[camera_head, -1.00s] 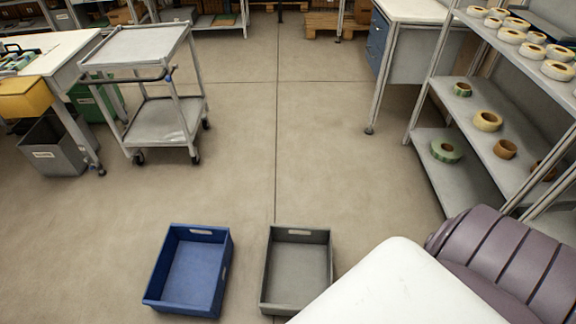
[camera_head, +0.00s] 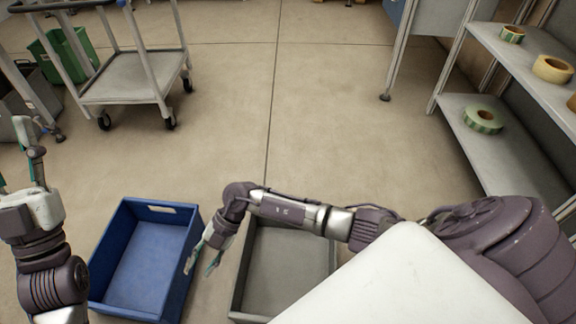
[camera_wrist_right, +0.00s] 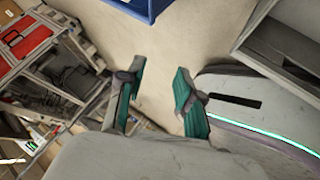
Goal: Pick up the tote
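A blue tote (camera_head: 145,262), open and empty, sits on the floor at the lower middle left in the head view. A grey tote (camera_head: 282,250), also empty, stands to its right, partly hidden by my right arm and white body. My right gripper (camera_head: 209,259) points down beside the blue tote's right wall, holding nothing. In the right wrist view its teal fingers (camera_wrist_right: 157,97) are spread, with a blue tote edge (camera_wrist_right: 148,9) beyond them and what looks like the grey tote at the upper right. My left gripper (camera_head: 20,165) is raised left of the blue tote, fingers apart and empty.
A grey trolley (camera_head: 125,75) stands at the back left near a green bin (camera_head: 68,58). A shelf (camera_head: 515,150) with tape reels, including a green one (camera_head: 484,120), is at the right. The floor (camera_head: 310,130) beyond the totes is clear.

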